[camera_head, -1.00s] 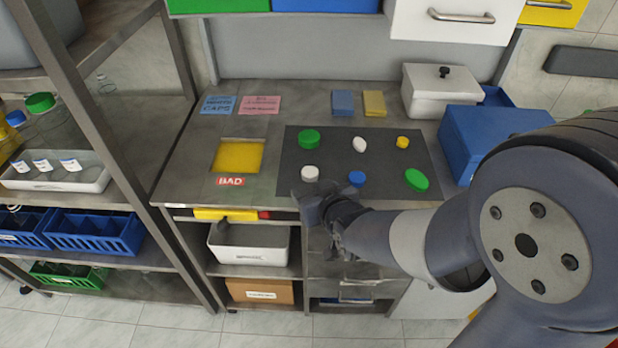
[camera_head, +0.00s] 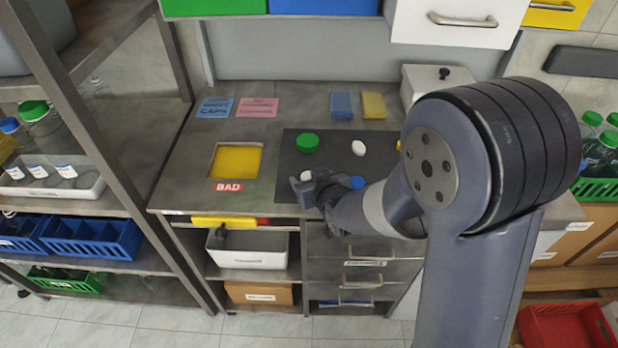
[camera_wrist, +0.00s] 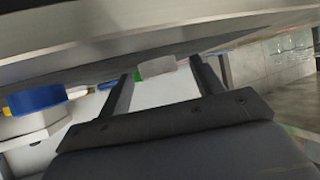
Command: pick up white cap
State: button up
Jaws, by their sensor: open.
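A small round white cap (camera_head: 306,175) lies on the dark mat (camera_head: 330,138), near its front left, partly hidden by my gripper (camera_head: 305,185). My gripper is low at the mat's front edge, directly in front of this cap. In the wrist view, the white cap (camera_wrist: 156,68) shows between the two fingertips of my open gripper (camera_wrist: 163,72). I cannot tell whether the fingers touch it. A second white cap (camera_head: 358,148), oval, lies farther back on the mat.
A green cap (camera_head: 308,143) lies behind the round white cap. A blue cap (camera_head: 357,182) is close to my gripper's right side. The yellow recess (camera_head: 236,161) with a BAD label is to the left. My arm covers the mat's right part.

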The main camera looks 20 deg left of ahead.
jog(key=shift+c, duration=0.2)
jog(key=c, duration=1)
